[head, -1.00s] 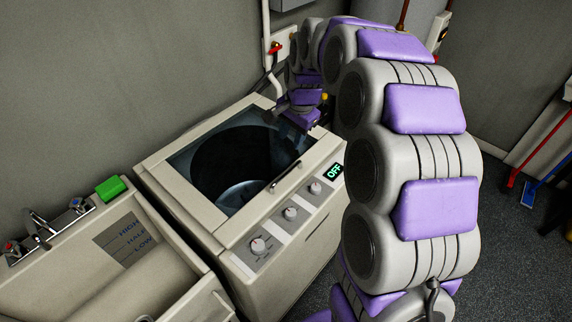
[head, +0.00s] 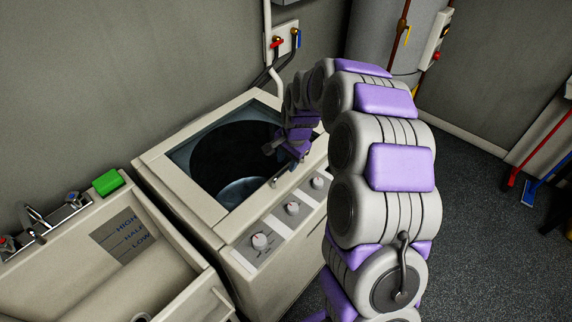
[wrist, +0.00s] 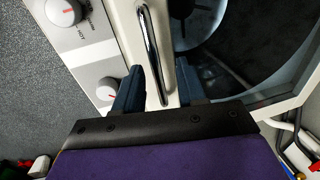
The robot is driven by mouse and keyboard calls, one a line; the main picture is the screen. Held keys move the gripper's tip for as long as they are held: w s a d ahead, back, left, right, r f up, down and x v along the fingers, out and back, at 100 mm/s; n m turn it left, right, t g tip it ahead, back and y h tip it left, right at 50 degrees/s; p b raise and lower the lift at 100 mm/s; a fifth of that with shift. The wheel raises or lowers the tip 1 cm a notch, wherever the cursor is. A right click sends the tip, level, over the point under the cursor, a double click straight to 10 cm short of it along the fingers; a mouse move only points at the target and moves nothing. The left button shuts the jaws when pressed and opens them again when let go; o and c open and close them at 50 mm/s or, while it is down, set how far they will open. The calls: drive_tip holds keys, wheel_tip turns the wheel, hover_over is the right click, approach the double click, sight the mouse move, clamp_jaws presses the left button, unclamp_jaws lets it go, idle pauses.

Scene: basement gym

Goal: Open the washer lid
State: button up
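The beige washer (head: 262,268) stands against the wall, and its lid (head: 190,203) lies flat and closed, with a dark see-through window. The lid's chrome bar handle (wrist: 152,55) runs along the front edge near the knobs. In the head view my gripper (head: 272,152) is over the lid's front right part and hides much of the handle. In the wrist view my gripper (wrist: 158,72) is open, with one dark blue finger on each side of the handle's lower end. I cannot tell whether either finger touches it.
Control knobs (head: 292,208) line the washer's front panel. A sink (head: 100,290) with a green sponge (head: 106,182) stands to the left. Pipes and valves (head: 283,42) are on the wall behind. A grey tank (head: 375,40) stands behind my arm.

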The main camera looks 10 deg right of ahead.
drive_tip(key=shift+w+d+f, duration=0.1)
drive_tip(key=shift+d+f, duration=0.75)
drive_tip(key=shift+d, duration=0.05)
drive_tip(key=shift+a, duration=0.9)
drive_tip(key=c, duration=0.3)
drive_tip(key=shift+c, duration=0.8)
drive_tip(key=shift+d, duration=0.5)
clamp_jaws()
drive_tip(key=shift+a, duration=0.1)
